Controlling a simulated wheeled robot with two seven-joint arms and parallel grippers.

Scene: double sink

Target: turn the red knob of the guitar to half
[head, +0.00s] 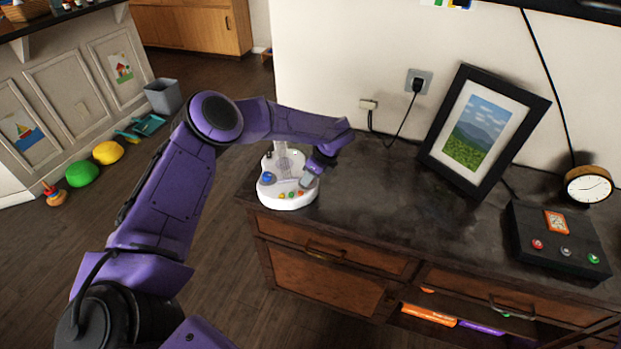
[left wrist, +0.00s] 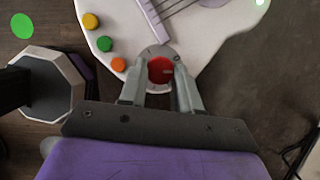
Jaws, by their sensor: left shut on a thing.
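The guitar (head: 272,196) is a white toy on the left end of the dark cabinet top. Its white body (left wrist: 205,25) fills the top of the left wrist view. The red knob (left wrist: 161,70) is round and sits between the two fingers of my left gripper (left wrist: 161,88), which is shut on it. In the head view my left gripper (head: 309,181) reaches down onto the guitar's right side and hides the knob. Yellow (left wrist: 91,21), green (left wrist: 104,43) and orange (left wrist: 118,64) buttons lie beside the knob. My right gripper is not in view.
A framed picture (head: 484,128) leans against the wall right of the guitar. A black box with buttons (head: 560,240) and a clock (head: 588,185) stand at the right. The cabinet top between guitar and box is clear. A drawer (head: 470,320) below stands open.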

